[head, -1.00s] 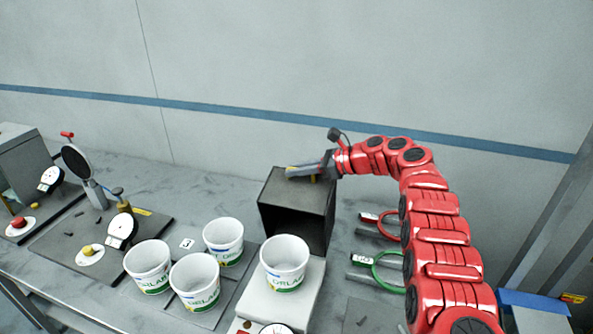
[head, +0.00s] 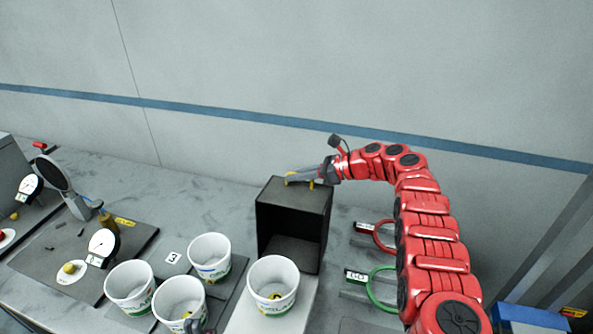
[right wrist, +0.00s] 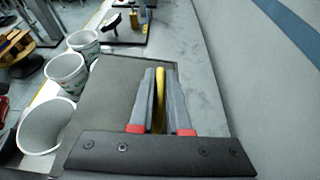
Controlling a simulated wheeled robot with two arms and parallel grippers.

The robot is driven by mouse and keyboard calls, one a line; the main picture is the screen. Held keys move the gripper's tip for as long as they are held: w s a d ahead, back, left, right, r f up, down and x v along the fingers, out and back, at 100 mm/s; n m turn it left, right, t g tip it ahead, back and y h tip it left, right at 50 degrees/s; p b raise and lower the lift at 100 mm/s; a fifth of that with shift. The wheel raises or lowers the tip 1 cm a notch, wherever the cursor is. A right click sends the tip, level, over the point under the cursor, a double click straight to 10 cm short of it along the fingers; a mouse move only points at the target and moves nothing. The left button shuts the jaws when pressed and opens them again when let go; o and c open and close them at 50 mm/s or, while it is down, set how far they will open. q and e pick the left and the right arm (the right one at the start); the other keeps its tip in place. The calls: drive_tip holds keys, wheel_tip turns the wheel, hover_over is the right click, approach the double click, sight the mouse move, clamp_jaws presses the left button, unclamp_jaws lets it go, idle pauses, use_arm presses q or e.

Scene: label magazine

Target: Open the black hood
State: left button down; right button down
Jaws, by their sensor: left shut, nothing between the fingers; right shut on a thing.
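The black hood (head: 322,225) is a dark box on the table at the back middle, its open front facing me and its inside looking empty. A yellow handle (right wrist: 160,100) runs along its top. My right gripper (head: 300,180) reaches in from the right and is shut on this handle, with the bar between its fingers in the right wrist view (right wrist: 159,90). A small grey tip of my left gripper (head: 194,325) shows at the bottom edge, in front of a cup; it is shut and empty, mostly out of frame.
White cups (head: 210,257) stand left of and in front of the hood, one (head: 273,284) on a pale block right before it. Red (head: 384,236) and green (head: 381,287) rings lie to the right. Gauges and a round black disc stand at left.

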sight(326, 190)
drive_tip(key=shift+s+f, duration=0.1)
idle(0.3)
drive_tip(key=c, duration=0.9)
unclamp_jaws()
drive_tip(key=d+r+p, duration=0.1)
drive_tip(key=d+p, duration=0.1)
drive_tip(key=p, duration=0.1)
drive_tip(key=s+d+r+p, duration=0.1)
drive_tip(key=d+r+p, duration=0.1)
drive_tip(key=p, duration=0.1)
drive_tip(key=p+v, duration=0.2)
drive_tip(key=v, duration=0.2)
drive_tip(key=shift+s+d, duration=0.1)
drive_tip(key=shift+d, duration=0.15)
drive_tip(key=b+v, duration=0.1)
drive_tip(key=v, duration=0.1)
drive_tip(key=b+v, duration=0.1)
drive_tip(key=v, duration=0.2)
drive_tip(key=b+v, duration=0.1)
drive_tip(key=v, duration=0.2)
drive_tip(key=shift+d+f+b, duration=0.15)
drive_tip(key=shift+f+b, duration=0.2)
drive_tip(key=shift+b, duration=0.05)
